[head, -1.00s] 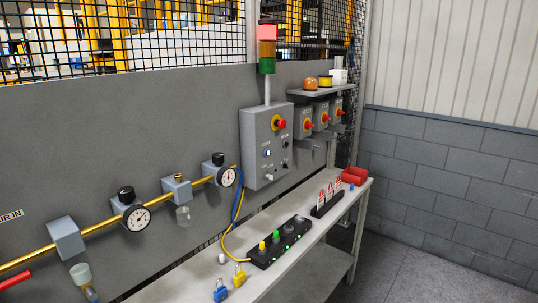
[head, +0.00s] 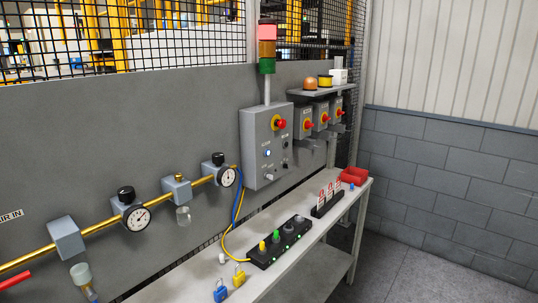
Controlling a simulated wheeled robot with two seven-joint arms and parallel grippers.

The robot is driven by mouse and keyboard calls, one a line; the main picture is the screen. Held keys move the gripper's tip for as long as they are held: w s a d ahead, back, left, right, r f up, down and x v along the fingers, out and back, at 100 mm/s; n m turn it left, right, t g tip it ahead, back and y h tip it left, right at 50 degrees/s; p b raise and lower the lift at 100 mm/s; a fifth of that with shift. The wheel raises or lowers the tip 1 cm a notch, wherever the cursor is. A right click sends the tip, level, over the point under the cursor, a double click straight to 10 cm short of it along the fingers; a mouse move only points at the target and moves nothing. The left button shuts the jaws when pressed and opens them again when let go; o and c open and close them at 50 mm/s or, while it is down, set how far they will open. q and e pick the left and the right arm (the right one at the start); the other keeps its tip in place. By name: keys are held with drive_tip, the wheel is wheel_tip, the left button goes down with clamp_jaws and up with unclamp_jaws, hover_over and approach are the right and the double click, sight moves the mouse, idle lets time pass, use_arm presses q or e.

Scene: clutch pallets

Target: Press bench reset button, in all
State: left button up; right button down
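A grey control box (head: 260,165) is mounted on the grey panel wall above the bench. On its front are a red mushroom button on a yellow ring (head: 280,124), a small lit blue-white button (head: 267,153), dark knobs and a pale knob (head: 269,177). The labels are too small to read, so I cannot tell which control is marked reset. A black block (head: 283,241) with yellow, green and dark tops and small green lights lies on the bench (head: 325,228). Neither of my grippers is in view.
A stack light (head: 267,48) rises above the box. Red-and-yellow switches (head: 324,118) hang to its right under a shelf. A red bin (head: 354,176), tag rack (head: 328,203) and yellow and blue padlocks (head: 221,291) are on the bench. A yellow pipe with gauges (head: 136,217) runs left.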

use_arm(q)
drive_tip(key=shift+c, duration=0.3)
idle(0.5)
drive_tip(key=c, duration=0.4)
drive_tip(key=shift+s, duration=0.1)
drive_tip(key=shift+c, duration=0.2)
